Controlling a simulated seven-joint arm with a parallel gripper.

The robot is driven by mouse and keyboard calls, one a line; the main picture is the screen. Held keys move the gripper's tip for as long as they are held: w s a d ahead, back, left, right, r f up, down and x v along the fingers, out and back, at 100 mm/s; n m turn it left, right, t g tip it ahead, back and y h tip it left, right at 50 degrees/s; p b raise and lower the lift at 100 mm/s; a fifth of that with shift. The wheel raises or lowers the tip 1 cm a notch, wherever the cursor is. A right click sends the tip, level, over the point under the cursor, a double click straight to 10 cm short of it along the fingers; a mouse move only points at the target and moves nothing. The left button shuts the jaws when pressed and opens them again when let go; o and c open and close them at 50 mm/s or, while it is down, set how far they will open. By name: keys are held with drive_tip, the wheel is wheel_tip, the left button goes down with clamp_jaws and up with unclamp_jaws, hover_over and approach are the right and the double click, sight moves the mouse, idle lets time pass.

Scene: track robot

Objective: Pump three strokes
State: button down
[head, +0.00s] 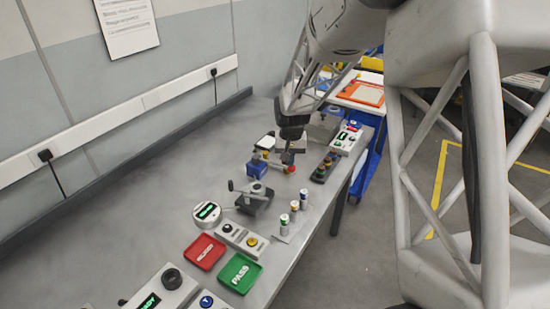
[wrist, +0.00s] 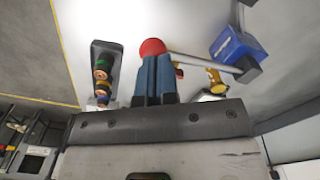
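The hand pump has a blue body (head: 257,168) on the grey bench, and its blue part also shows in the wrist view (wrist: 236,45). A grey lever (wrist: 205,63) runs from a dark block at the pump to a red ball knob (wrist: 152,47); the knob also shows in the head view (head: 290,170). My gripper (wrist: 155,62) points down at the knob, its blue fingers side by side with almost no gap. The knob shows just past the fingertips; I cannot tell whether they touch it. In the head view my gripper (head: 290,158) is just above the knob.
A dark strip of buttons (head: 325,167) lies right of the pump. A grey clamp-like device (head: 255,197), several small cylinders (head: 294,206), a red tray (head: 205,251) and a green tray (head: 240,273) stand nearer. The bench's left side is clear.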

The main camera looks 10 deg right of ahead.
drive_tip(key=shift+f, duration=1.25)
drive_tip(key=shift+r, duration=0.15)
wheel_tip(320, 180, up, 11)
idle(1.3)
idle(0.6)
wheel_tip(320, 180, up, 3)
drive_tip(key=shift+r, duration=0.2)
drive_tip(key=shift+f, duration=0.1)
idle(0.3)
drive_tip(key=shift+f, duration=3.25)
